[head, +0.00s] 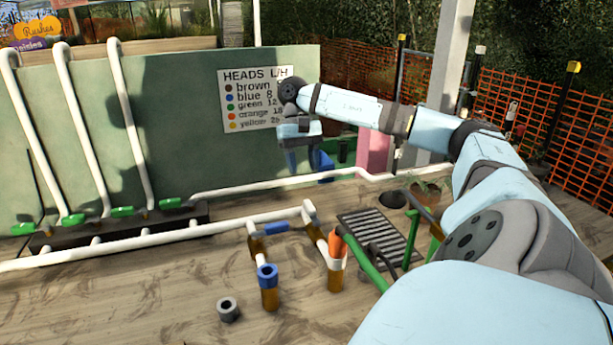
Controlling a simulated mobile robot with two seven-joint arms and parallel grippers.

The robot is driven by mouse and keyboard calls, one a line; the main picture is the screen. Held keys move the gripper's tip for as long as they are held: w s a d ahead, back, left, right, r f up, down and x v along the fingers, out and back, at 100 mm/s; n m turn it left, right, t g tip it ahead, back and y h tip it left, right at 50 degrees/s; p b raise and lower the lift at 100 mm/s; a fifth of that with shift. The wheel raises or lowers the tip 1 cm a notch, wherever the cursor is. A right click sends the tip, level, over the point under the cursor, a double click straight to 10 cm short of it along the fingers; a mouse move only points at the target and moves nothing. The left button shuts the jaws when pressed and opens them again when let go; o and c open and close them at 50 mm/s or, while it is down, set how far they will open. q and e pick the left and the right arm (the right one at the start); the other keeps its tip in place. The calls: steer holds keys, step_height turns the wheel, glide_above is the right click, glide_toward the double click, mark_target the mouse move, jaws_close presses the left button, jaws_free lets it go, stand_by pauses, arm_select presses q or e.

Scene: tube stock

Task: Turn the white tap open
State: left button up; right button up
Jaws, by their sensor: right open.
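I cannot single out a white tap for sure. A white pipe (270,184) runs right from these handles and passes behind my right gripper. My left gripper is out of view.
A sign (252,98) hangs on the green panel (190,130). A blue-topped brown stub (268,286) and a grey ring (228,309) are on the deck. A dark grate (372,236) lies right of centre. Orange mesh fencing (510,110) stands behind. The front left deck is clear.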

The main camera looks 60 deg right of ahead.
steer(key=p+v, duration=0.2)
steer(key=v, duration=0.2)
steer(key=shift+w+r+p, duration=0.1)
steer(key=shift+r+p, duration=0.2)
steer(key=shift+p, duration=0.05)
steer(key=shift+f, duration=0.1)
stand_by(0.3)
